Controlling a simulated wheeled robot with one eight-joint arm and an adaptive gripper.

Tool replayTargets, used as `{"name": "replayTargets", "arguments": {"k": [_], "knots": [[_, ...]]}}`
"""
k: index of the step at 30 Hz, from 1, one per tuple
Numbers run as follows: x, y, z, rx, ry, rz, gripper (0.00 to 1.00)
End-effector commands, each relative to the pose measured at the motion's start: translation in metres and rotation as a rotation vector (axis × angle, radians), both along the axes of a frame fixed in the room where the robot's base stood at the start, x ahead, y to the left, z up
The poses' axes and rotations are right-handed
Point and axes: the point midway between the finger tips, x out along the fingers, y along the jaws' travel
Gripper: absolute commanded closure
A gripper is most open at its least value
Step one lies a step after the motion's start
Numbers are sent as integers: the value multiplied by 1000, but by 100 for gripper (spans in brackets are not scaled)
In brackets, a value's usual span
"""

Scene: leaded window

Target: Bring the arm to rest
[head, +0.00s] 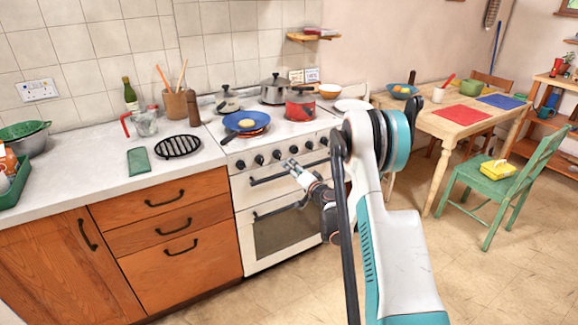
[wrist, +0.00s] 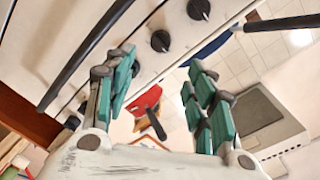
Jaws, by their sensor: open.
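My arm (head: 385,215) rises in the foreground of the head view, right of centre. My gripper (head: 292,165) is in front of the white stove (head: 285,195), near its upper oven handle, pointing up and to the left. In the wrist view my gripper (wrist: 160,95) shows its two teal-padded fingers spread wide apart. Nothing is between the fingertips; a red object and stove knobs show beyond them. Whether any part of my arm touches the stove front cannot be told.
A wooden table (head: 440,124) and a green chair (head: 510,172) stand at right. The floor (head: 470,270) there is clear.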

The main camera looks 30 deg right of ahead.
Motion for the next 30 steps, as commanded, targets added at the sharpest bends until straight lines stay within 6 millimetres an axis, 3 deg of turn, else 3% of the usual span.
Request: {"name": "replayTargets", "arguments": {"k": [20, 26, 30], "knots": [[-7, 1, 2, -3, 2, 3, 50], [-3, 29, 35, -52, 42, 53, 50], [-6, 67, 74, -123, 102, 119, 50]]}}
